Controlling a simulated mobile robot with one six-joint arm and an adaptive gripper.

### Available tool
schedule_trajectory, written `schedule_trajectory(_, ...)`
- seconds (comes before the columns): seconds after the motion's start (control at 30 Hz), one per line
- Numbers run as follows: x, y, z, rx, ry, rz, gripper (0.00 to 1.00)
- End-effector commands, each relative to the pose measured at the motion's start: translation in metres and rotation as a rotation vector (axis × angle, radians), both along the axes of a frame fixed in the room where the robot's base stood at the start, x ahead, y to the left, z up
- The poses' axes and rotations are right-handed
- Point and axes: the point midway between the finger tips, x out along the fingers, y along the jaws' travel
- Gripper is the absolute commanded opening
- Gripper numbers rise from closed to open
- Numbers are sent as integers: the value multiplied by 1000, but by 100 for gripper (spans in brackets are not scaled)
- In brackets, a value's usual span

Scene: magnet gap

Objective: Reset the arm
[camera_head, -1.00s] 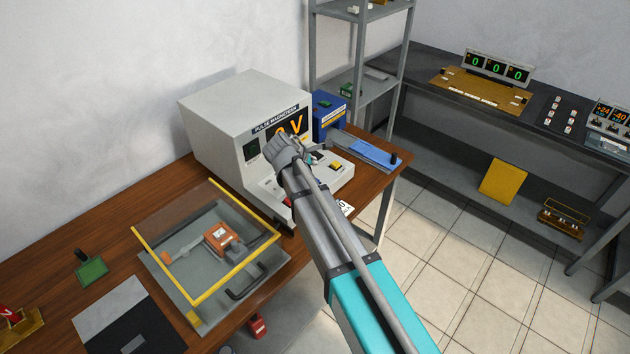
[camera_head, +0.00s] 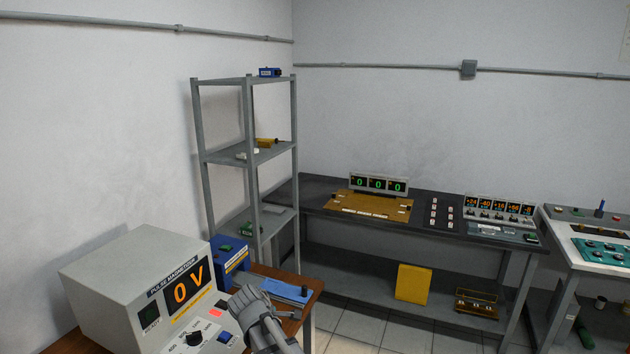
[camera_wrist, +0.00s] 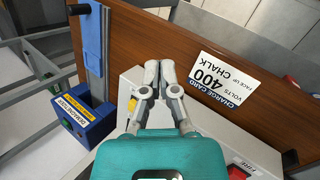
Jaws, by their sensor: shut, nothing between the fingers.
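My gripper (camera_wrist: 160,70) shows in the wrist view with its two grey fingers together and nothing held between them. It hangs over the front edge of the pulse magnetizer's pale panel (camera_wrist: 125,78), beside a yellow button (camera_wrist: 132,104). In the head view, a grey part of my arm (camera_head: 258,318) is at the bottom, in front of the magnetizer (camera_head: 120,270), whose display reads 0 V. The fingers cannot be made out there.
A white charge card marked 400 volts (camera_wrist: 228,82) is on the brown wood in the wrist view. A blue box (camera_head: 230,258) stands beside the magnetizer. A grey shelf rack (camera_head: 248,150) and a dark bench (camera_head: 450,213) stand behind, with floor between.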

Motion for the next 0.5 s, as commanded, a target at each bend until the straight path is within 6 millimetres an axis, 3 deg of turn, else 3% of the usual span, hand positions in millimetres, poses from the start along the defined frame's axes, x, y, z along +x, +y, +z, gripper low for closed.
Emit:
schedule_trajectory(0.03,-6,-23,-3,33,10,-65,0)
schedule_trajectory(0.1,-12,-46,-6,78,24,-154,0)
schedule_trajectory(0.5,-62,-165,-22,318,97,-668,0)
